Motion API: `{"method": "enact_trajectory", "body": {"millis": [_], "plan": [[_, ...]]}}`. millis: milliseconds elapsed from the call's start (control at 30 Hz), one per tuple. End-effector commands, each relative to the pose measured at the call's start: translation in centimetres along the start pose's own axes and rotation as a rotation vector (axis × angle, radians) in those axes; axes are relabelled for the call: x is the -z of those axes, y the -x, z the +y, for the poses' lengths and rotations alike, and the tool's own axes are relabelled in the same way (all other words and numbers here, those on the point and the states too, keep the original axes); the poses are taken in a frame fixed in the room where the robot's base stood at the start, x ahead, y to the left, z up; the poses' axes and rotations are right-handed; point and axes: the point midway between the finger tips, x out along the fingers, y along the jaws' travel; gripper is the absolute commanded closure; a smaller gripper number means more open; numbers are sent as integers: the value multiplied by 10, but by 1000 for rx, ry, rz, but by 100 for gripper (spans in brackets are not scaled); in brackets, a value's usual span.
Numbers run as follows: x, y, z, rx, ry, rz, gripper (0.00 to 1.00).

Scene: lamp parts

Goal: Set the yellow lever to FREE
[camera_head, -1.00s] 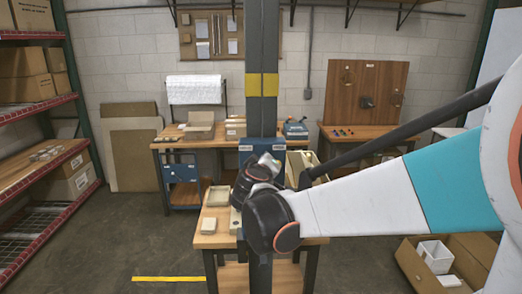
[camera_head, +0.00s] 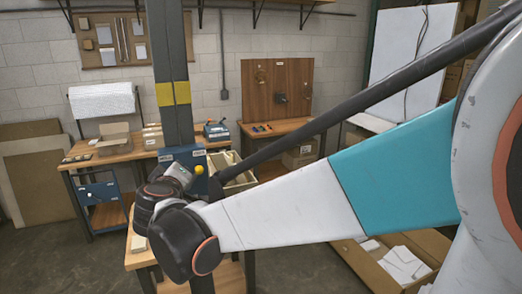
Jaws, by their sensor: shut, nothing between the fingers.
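A round yellow knob (camera_head: 199,170), which looks like the end of the yellow lever, shows in front of a blue panel (camera_head: 184,154) with a small white label. The lever's shaft and its FREE marking cannot be made out. My gripper (camera_head: 179,173) is small in the picture, just left of the yellow knob, beyond my dark wrist. It appears shut and empty, its fingertips mostly hidden. I cannot tell whether it touches the lever.
A wooden table (camera_head: 232,277) lies under my arm. A cream bin (camera_head: 233,178) is right of the panel. Behind are a workbench (camera_head: 122,153) with boxes and a bench with a brown board (camera_head: 284,90). An open carton (camera_head: 408,262) stands at lower right.

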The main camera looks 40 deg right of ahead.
Motion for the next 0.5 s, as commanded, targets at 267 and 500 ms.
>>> {"method": "enact_trajectory", "body": {"millis": [267, 500], "plan": [[0, 39, -1, 3, 1, 3, 100], [-1, 45, -1, 1, 1, 1, 100]]}}
